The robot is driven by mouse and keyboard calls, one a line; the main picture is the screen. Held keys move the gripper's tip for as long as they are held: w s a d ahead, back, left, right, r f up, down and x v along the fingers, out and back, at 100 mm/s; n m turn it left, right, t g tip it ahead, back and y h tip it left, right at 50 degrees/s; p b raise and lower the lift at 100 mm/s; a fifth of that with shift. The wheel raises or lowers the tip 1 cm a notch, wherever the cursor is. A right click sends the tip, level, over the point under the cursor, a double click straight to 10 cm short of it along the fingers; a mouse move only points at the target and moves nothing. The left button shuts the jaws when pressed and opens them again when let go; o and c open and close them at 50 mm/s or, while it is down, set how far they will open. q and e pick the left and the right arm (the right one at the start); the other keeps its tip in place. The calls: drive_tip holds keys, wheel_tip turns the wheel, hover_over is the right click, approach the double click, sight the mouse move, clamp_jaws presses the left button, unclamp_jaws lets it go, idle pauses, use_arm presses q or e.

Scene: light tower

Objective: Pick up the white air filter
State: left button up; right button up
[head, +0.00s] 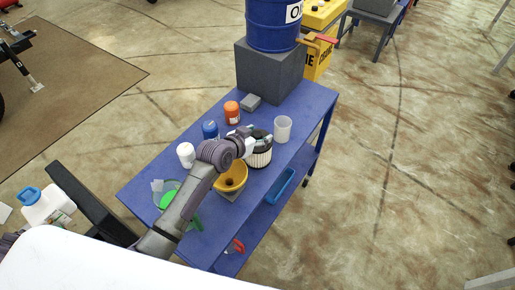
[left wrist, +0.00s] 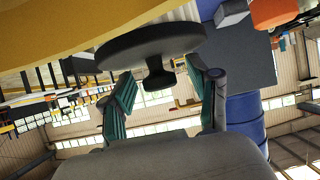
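The white air filter (head: 260,158) stands upright on the blue cart (head: 150,192), with pleated white sides and a black top. In the left wrist view its black cap (left wrist: 130,46) and a strip of white pleats (left wrist: 184,13) show, with a black knob sticking out of the cap. My left gripper (head: 257,136) is right at the filter's top and partly hides it. In the left wrist view the left gripper (left wrist: 162,80) is open, its fingers on either side of the knob with gaps. My right gripper is not in view.
A yellow funnel (head: 231,178) stands close in front of the filter, and a clear cup (head: 283,129) behind it to the right. Blue (head: 210,130), orange (head: 232,113) and white (head: 186,155) containers stand to the left. A grey block (head: 268,70) bears a blue drum (head: 272,25).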

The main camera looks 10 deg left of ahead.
use_arm(q)
clamp_jaws()
idle(0.4)
